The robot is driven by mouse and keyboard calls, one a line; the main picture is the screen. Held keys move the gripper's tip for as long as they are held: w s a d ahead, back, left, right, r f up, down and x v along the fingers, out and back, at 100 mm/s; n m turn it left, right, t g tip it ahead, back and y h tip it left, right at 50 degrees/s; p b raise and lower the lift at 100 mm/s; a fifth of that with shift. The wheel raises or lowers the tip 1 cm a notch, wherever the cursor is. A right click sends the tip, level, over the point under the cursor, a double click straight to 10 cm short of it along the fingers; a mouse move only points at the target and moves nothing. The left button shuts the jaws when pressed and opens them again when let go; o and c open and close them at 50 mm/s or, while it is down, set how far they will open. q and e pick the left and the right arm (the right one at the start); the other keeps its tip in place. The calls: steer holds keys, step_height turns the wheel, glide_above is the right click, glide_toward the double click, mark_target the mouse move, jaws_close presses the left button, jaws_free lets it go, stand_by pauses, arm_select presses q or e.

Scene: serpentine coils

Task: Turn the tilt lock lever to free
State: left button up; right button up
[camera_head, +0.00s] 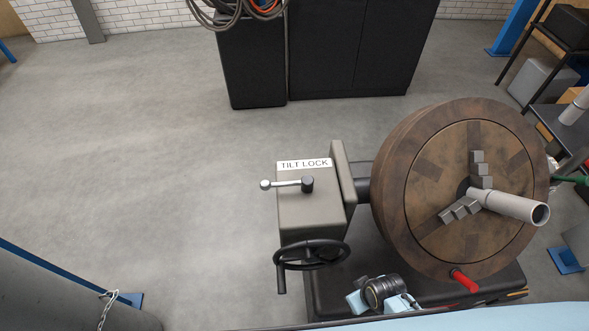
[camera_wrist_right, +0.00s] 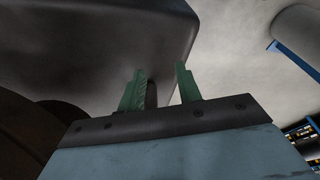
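The tilt lock lever (camera_head: 288,183) shows in the head view, on top of a grey box (camera_head: 312,210) below a white TILT LOCK label (camera_head: 304,164). Its black hub is at the right and its arm points left, ending in a pale round knob. My right gripper (camera_wrist_right: 160,86) shows in the right wrist view with its two green fingers apart. A dark upright piece stands between or behind them; I cannot tell which. A broad dark surface lies beyond the fingers. The lever cannot be made out in that view. My left gripper is in neither view.
A black handwheel (camera_head: 312,255) with a crank handle sits on the box's front. Right of the box is a large brown disc (camera_head: 455,190) with jaws around a grey pipe (camera_head: 510,205) and a red handle (camera_head: 465,281). Floor left of the box is clear. Black cabinets (camera_head: 330,50) stand behind.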

steer(key=w+a+r+n+p, duration=0.1)
steer(key=w+r, duration=0.2)
steer(key=r, duration=0.3)
steer(key=w+a+r+p, duration=0.1)
steer(key=w+r, duration=0.2)
steer(key=r, duration=0.2)
step_height(320, 180, up, 26)
steer(key=f+n+y+p, duration=0.1)
steer(key=n+y+p, duration=0.25)
steer(key=n, duration=0.95)
glide_above(287, 183)
steer(key=s+d, duration=0.3)
steer(key=d, duration=0.3)
steer(key=x, duration=0.6)
steer(key=b+x, duration=0.1)
steer(key=x, duration=0.5)
steer(key=shift+w+a+f+b, duration=0.15)
steer(key=shift+w+a+b, duration=0.1)
steer(key=shift+a+b, duration=0.1)
jaws_close()
